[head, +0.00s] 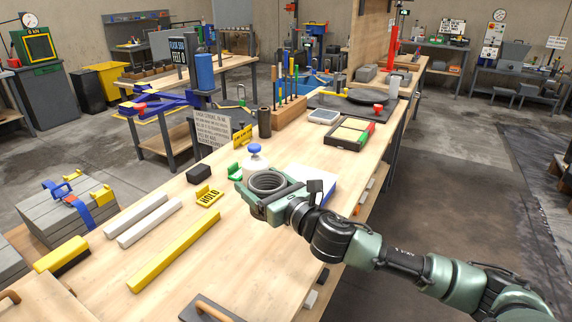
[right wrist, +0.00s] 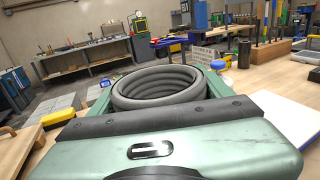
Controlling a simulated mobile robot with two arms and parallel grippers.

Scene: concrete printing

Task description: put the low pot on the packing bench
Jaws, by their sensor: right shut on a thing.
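The low pot, a grey ring-ribbed round piece (head: 267,181), sits between the jaws of my right gripper (head: 262,197). In the right wrist view the pot (right wrist: 160,88) fills the space beyond the gripper's green body, and its ribbed wall shows. The gripper is shut on it, over a long wooden bench (head: 245,262). I cannot tell the gap between the pot's base and the bench top. No label shows which bench is the packing bench. My left gripper is not in view.
A white bottle with a blue cap (head: 255,160) stands just behind the pot. A yellow HOLD sign (head: 208,196), a dark block (head: 199,172), pale bars (head: 150,220) and a long yellow bar (head: 175,250) lie to the left. A blue-and-white flat item (head: 318,184) lies right of the gripper.

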